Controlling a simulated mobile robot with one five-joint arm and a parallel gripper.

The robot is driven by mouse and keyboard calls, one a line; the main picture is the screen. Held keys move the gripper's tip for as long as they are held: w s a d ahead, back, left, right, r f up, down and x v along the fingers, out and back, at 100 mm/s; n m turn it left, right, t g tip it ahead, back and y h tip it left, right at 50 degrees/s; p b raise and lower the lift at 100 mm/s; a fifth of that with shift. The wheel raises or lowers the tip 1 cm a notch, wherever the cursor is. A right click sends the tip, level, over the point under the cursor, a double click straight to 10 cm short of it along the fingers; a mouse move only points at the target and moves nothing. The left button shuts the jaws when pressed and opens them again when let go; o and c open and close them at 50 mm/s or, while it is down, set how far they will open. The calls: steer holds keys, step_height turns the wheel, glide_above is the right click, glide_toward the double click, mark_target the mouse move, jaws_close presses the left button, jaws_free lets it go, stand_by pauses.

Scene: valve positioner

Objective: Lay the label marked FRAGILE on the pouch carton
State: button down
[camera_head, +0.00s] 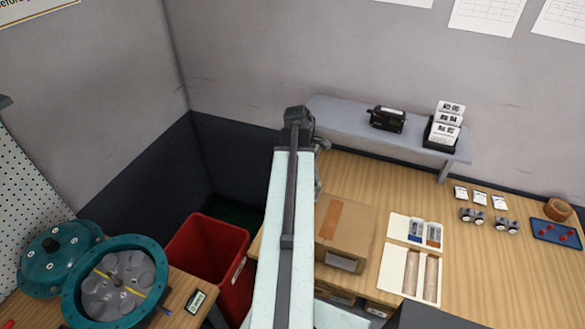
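A brown cardboard carton (345,232) with an orange-brown strip on top stands on the wooden table, just right of my arm; I take it to be the pouch carton. Three small white labels (480,198) lie in a row on the table to the right. Their print is too small to read, so I cannot tell which is marked FRAGILE. My arm reaches up the middle of the picture. My gripper (320,146) is at its far end, mostly hidden behind the arm, above the back left of the table. I cannot see its fingertips clearly.
A grey shelf (355,119) holds a black device (387,118) and printed cards (447,122). A blue tray (555,233) is far right. A red bin (208,250) stands left.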

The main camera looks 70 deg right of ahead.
steer(key=f+b, duration=0.7)
steer(key=b, duration=0.1)
steer(key=shift+w+f, duration=0.2)
steer(key=shift+f, duration=0.15)
steer(key=shift+f, duration=0.1)
stand_by(1.1)
steer(key=shift+f, duration=0.25)
steer(key=shift+f+b, duration=0.15)
steer(key=shift+b, duration=0.3)
stand_by(0.4)
steer(key=c, duration=1.6)
jaws_free()
